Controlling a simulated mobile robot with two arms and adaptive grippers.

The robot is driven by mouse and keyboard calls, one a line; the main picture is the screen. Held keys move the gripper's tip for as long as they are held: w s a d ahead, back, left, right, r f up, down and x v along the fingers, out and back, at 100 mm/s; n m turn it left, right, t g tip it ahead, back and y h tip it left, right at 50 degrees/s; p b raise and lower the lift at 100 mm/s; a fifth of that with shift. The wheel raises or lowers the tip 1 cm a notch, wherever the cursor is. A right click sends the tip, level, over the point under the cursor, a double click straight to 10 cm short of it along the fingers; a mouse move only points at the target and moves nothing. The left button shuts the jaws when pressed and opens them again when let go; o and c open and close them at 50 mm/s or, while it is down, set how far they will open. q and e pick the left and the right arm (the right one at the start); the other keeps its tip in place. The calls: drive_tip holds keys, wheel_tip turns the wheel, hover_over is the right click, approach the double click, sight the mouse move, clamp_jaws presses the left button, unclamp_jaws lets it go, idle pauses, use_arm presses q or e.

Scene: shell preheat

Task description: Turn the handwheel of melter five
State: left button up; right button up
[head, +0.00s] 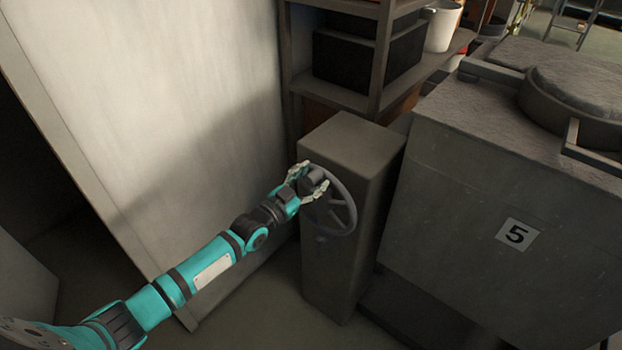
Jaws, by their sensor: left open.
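The handwheel (345,207) is a dark grey spoked ring on the left face of a grey pedestal (355,145). The pedestal stands just left of melter five (450,200), a grey block with a "5" plate (517,235). My left gripper (311,181) is open at the wheel's upper left side, its fingers spread in front of the rim and hub. I cannot tell whether the fingers touch the wheel. The gripper hides part of the wheel's left side. My right gripper is not in view.
A pale wall panel (150,110) stands close to the left of my arm. Behind the pedestal, a shelf (385,75) holds dark boxes (345,60) and a white bucket (442,25). Bare floor (255,310) lies in front of the pedestal.

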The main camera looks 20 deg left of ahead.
use_arm(q)
clamp_jaws()
idle(0.5)
